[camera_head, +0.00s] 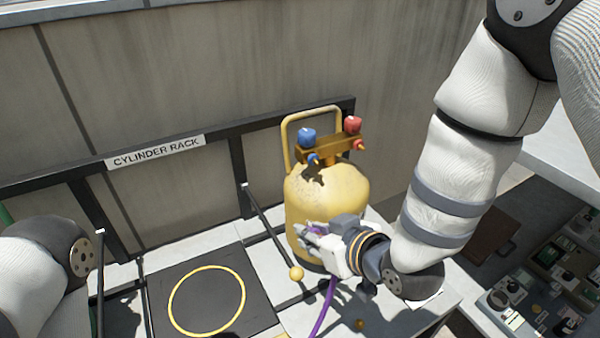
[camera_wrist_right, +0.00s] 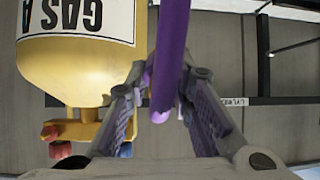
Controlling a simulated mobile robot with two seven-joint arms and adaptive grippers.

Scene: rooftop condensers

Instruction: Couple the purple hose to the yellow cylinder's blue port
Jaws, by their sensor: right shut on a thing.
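The yellow cylinder (camera_head: 325,190) stands upright at the rack, with a brass manifold on top. The manifold carries a blue knob (camera_head: 307,138) and a small blue port (camera_head: 313,159) on its left. My right gripper (camera_head: 312,233) is in front of the cylinder's lower body, below the port. It is shut on the purple hose (camera_head: 325,305), which hangs down from it. In the right wrist view the hose (camera_wrist_right: 170,50) runs between the fingers and its free end shows. The cylinder (camera_wrist_right: 75,70) appears upside down there, beside the gripper. My left gripper is out of view.
A red knob (camera_head: 353,124) and red port (camera_head: 359,145) sit on the manifold's right. The black rack rail (camera_head: 70,177) runs behind. A yellow ring (camera_head: 207,300) marks an empty dark mat.

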